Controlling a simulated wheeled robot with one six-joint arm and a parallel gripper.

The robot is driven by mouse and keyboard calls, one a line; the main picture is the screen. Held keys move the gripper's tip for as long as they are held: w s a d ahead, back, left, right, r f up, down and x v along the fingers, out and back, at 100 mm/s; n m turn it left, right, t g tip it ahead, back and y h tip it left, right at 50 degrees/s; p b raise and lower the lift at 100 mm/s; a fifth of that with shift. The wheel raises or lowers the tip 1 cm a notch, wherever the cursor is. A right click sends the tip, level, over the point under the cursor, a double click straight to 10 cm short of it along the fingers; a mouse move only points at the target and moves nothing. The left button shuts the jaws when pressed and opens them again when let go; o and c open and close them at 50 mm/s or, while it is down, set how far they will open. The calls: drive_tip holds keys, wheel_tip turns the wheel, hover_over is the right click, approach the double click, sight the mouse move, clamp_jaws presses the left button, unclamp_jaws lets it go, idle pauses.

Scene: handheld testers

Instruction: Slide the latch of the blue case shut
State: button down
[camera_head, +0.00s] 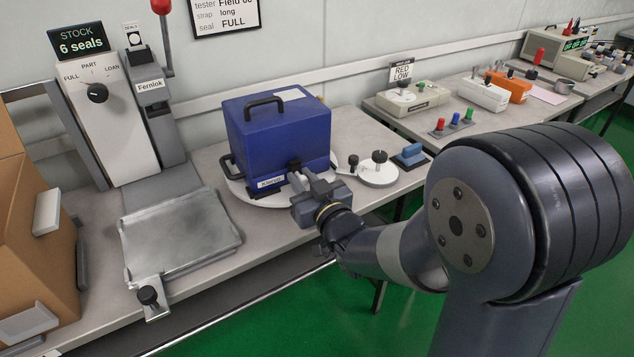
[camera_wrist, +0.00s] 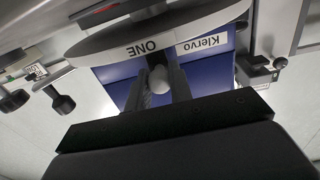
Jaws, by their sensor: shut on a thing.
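The blue case (camera_head: 275,130) stands closed on a round white turntable (camera_head: 240,195), with a black handle on top and a "Klervo" label low on its front. My gripper (camera_head: 303,180) is at the lower front of the case, near a small dark latch part (camera_head: 294,165). In the wrist view the two dark fingers of my gripper (camera_wrist: 163,85) are shut on a pale rounded latch knob (camera_wrist: 159,80) in front of the blue case wall (camera_wrist: 120,75). The wrist picture is upside down. My gripper hides most of the latch, so I cannot tell its slide position.
Left of the case are a grey metal plate (camera_head: 180,240), a lever press (camera_head: 150,90) and a cardboard box (camera_head: 30,250). Right of it are a white disc with a black knob (camera_head: 379,170) and a blue block (camera_head: 410,154). More testers stand on the benches further right.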

drive_tip(key=shift+s+a, duration=0.15)
drive_tip(key=shift+a, duration=0.1)
drive_tip(key=c, duration=1.3)
unclamp_jaws()
drive_tip(key=v, duration=1.1)
